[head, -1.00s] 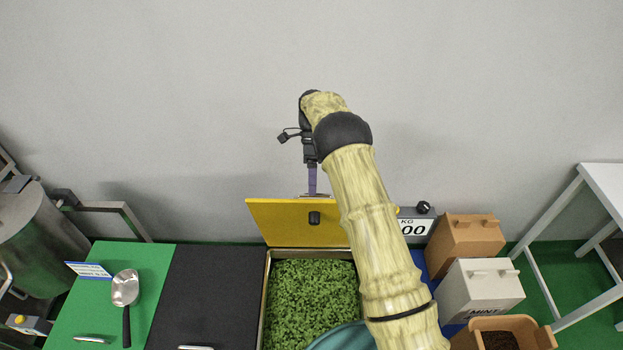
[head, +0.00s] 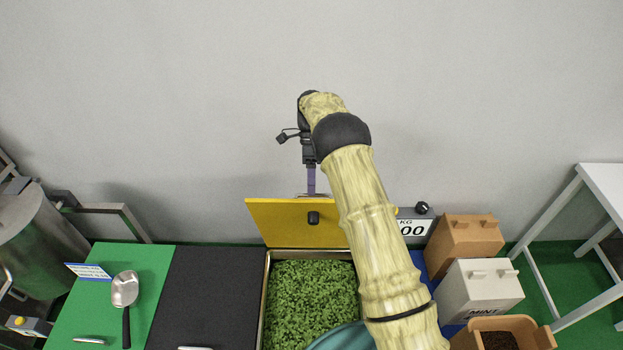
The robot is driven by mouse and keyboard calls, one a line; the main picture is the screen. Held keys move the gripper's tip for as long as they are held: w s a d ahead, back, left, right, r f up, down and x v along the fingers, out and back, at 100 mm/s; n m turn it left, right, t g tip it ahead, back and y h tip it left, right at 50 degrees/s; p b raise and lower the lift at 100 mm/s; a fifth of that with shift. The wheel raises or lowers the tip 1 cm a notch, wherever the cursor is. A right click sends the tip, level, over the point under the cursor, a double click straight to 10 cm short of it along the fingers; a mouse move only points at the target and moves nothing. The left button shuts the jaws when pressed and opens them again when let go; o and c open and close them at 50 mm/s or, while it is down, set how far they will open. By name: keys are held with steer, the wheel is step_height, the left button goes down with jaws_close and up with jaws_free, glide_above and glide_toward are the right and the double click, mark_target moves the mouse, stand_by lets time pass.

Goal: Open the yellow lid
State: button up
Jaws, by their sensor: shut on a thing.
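The yellow lid (head: 290,222) stands raised and tilted back at the far edge of the bin (head: 267,290), with a small dark knob (head: 313,218) on its face. The bin beneath is open and full of green leaves (head: 310,295). My gripper (head: 310,190) points down at the top edge of the lid and is shut on it. My arm covers the right part of the lid and some of the bin.
A teal rounded thing (head: 343,338) overlaps the bin's front.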

steer(key=shift+w+d+f, duration=0.1)
steer(key=shift+d+f, duration=0.05)
steer(key=shift+f, duration=0.3)
steer(key=shift+c, duration=0.3)
steer(key=shift+w+r+b, duration=0.35)
steer(key=shift+w+r, duration=0.05)
steer(key=shift+c, duration=1.3)
steer(key=p+v, duration=0.1)
steer(key=v, duration=0.6)
steer(key=shift+s+r, duration=0.25)
steer(key=shift+s, duration=0.15)
steer(key=shift+w, duration=0.1)
